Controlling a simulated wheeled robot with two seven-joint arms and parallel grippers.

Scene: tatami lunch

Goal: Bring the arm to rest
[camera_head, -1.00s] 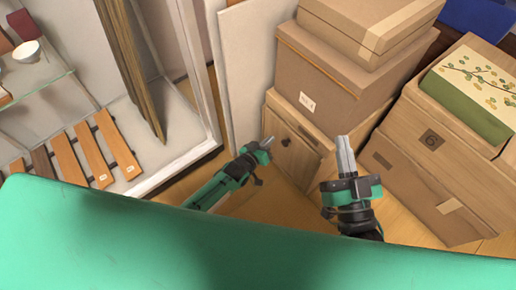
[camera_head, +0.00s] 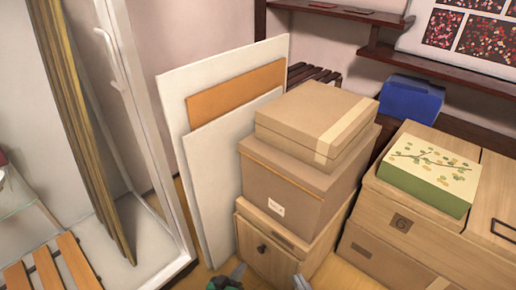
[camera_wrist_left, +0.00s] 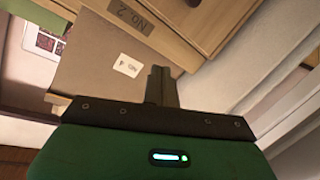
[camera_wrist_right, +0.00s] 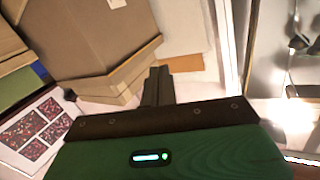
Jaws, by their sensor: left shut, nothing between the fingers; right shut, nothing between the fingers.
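In the head view only the tips of my grippers show at the bottom edge. My left gripper (camera_head: 238,271) is the one further left, in front of the wooden cabinet. My right gripper (camera_head: 301,282) is a little to its right. In the left wrist view the left fingers (camera_wrist_left: 160,86) are together with nothing between them, in front of a cardboard box. In the right wrist view the right fingers (camera_wrist_right: 157,86) are also together and empty, with boxes and leaning boards beyond. Most of both arms is out of the head view.
A stack of cardboard boxes (camera_head: 283,190) stands on a small wooden cabinet (camera_head: 262,255) ahead. More boxes (camera_head: 400,240) with a green floral box (camera_head: 425,180) are at right. White boards (camera_head: 215,165) lean behind, beside a glass display case (camera_head: 150,130). A blue box (camera_head: 410,100) sits farther back.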

